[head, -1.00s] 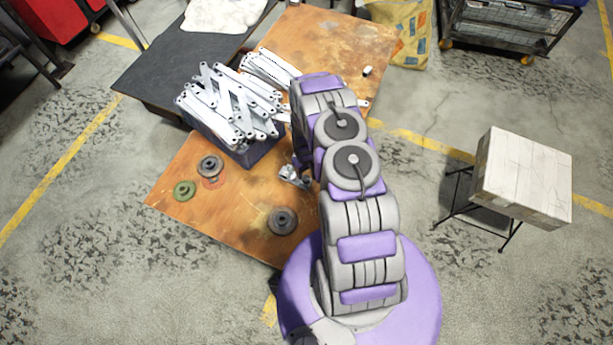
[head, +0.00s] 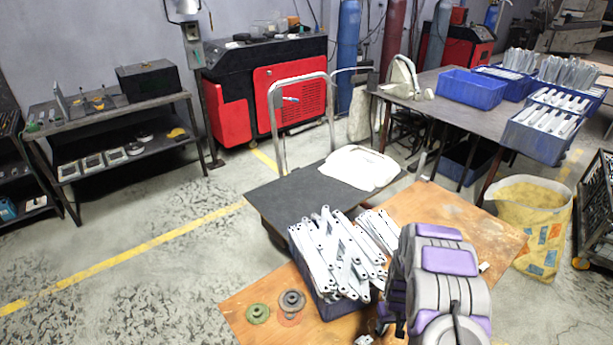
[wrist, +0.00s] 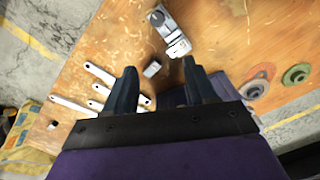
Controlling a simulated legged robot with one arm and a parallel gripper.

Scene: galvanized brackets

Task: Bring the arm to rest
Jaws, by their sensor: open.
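My gripper (wrist: 160,66) is open in the wrist view, with two dark fingers spread apart and nothing between them. It points down over the brown worktable (wrist: 120,35). My arm (head: 440,285) reaches over the table at the lower right of the head view, where its links hide the fingertips. A blue bin (head: 335,308) heaped with galvanized brackets (head: 337,250) stands just left of the arm. Several loose bracket strips (wrist: 72,106) lie on the table left of and below the fingers in the wrist view.
A metal clamp-like piece (wrist: 170,33) and a small grey block (wrist: 152,69) lie beyond the fingertips. Grinding discs (head: 291,301) lie at the table's left. A yellow sack (head: 530,225) stands right. Blue bins (head: 470,88) sit on a back table. Floor at left is clear.

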